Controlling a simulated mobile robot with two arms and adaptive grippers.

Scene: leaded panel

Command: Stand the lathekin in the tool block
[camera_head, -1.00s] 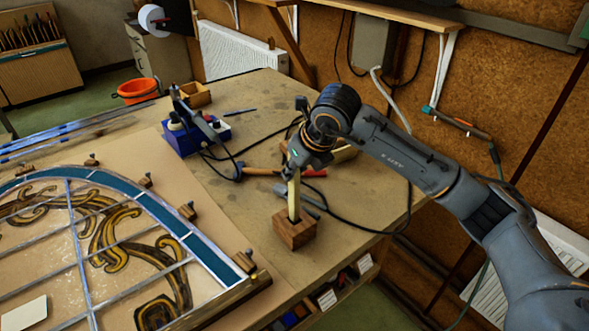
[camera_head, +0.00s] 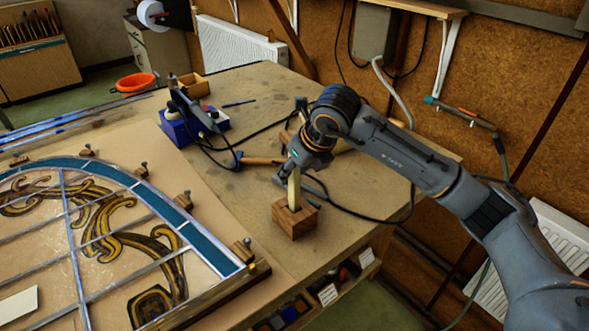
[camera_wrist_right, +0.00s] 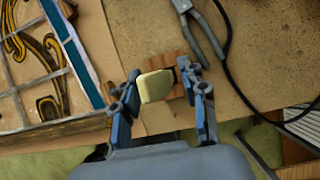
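The lathekin (camera_head: 294,188) is a pale cream, flat tool, held nearly upright above the wooden tool block (camera_head: 296,222). Its lower end meets the top of the block in the head view; how deep it goes in cannot be told. My right gripper (camera_head: 290,170) is around its upper part, pointing down. My left gripper is out of view.
Pliers (camera_wrist_right: 205,32) lie beside the block, with a black cable (camera_head: 362,215) close by. A hammer (camera_head: 262,160) lies behind. The leaded panel (camera_head: 100,235) fills the left.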

